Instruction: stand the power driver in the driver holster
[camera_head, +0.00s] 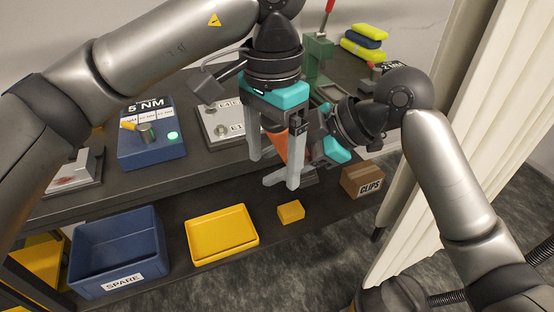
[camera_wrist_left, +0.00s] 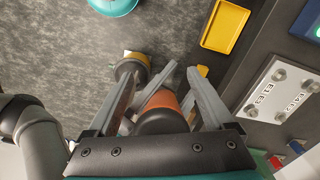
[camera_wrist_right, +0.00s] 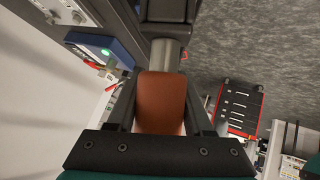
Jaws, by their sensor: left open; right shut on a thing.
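The power driver shows as an orange body (camera_head: 281,146) in the head view, partly hidden by my grippers. My right gripper (camera_head: 312,152) is shut on it. In the right wrist view the orange part (camera_wrist_right: 161,100) lies between the fingers, with a grey cylinder beyond it. My left gripper (camera_head: 274,168) is open, its fingers pointing down around the driver's orange part. The left wrist view shows the orange (camera_wrist_left: 163,100) between the spread fingers; I cannot tell whether they touch it. The driver is held in the air before the bench's front edge. I cannot make out the driver holster.
The bench carries a blue 5 NM unit (camera_head: 152,150), a grey labelled plate (camera_head: 221,128) and a green press (camera_head: 317,62). A lower shelf holds a blue SPARE bin (camera_head: 118,254), a yellow tray (camera_head: 222,236), a small yellow block (camera_head: 291,211) and a CLIPS box (camera_head: 363,181).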

